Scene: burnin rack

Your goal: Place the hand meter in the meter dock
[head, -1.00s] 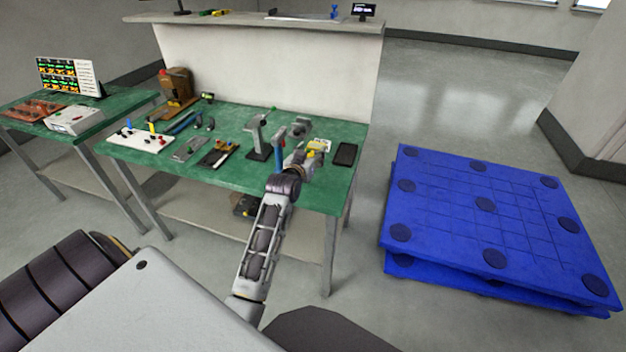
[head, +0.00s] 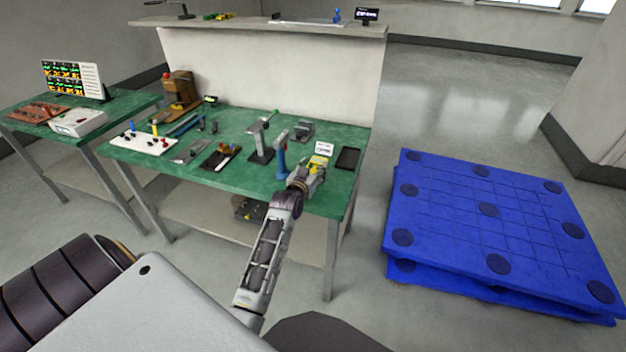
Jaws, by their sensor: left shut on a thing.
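My left gripper (head: 314,173) is over the front right part of the green bench. It is shut on a small yellow thing (head: 319,162), which looks like the hand meter. The gripper hides part of it, and I cannot tell whether it touches the bench. A small white sign (head: 323,148) stands just behind it. I cannot pick out the meter dock for sure; a grey block-like fixture (head: 301,131) sits further back on the bench. My right gripper is not in view.
A blue-handled tool (head: 281,158) and a grey stand (head: 260,150) are left of the gripper. A black tray (head: 347,158) lies to its right. More tools and a white board (head: 143,144) fill the bench's left. Blue pallets (head: 480,205) are on the floor at right.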

